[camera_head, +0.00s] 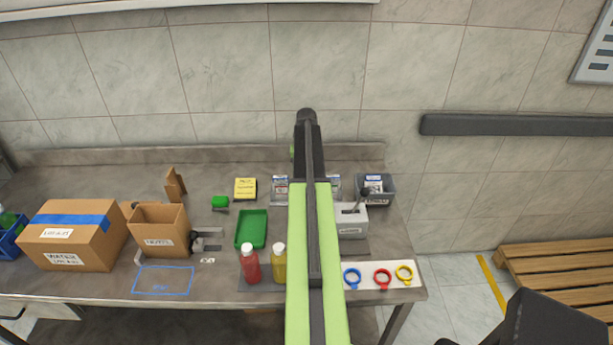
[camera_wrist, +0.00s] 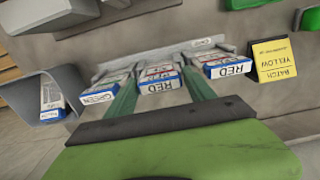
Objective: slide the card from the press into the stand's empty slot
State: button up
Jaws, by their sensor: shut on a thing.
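In the wrist view my gripper (camera_wrist: 160,92) has its two dark green fingers on either side of a white card with a blue edge and the word RED (camera_wrist: 159,85). It is shut on this card. The card is over the middle of the grey stand (camera_wrist: 205,42), between a GREEN card (camera_wrist: 98,95) on the left and another RED card (camera_wrist: 229,67) on the right. I cannot tell how deep the held card sits in the slot. In the head view my arm hides the gripper and the stand's middle. The grey press (camera_head: 352,216) stands right of the arm.
A grey bin (camera_head: 376,189) holding cards is right of the stand. It also shows in the wrist view (camera_wrist: 40,92). A yellow note block (camera_head: 245,188) is to the left. A green tray (camera_head: 252,229), red bottle (camera_head: 249,264) and yellow bottle (camera_head: 279,264) stand in front.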

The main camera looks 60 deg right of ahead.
jog(key=o, duration=1.4)
jog(key=c, duration=0.3)
jog(key=shift+c, duration=0.2)
notch_tip(320, 180, up, 11)
jog(key=p, duration=1.1)
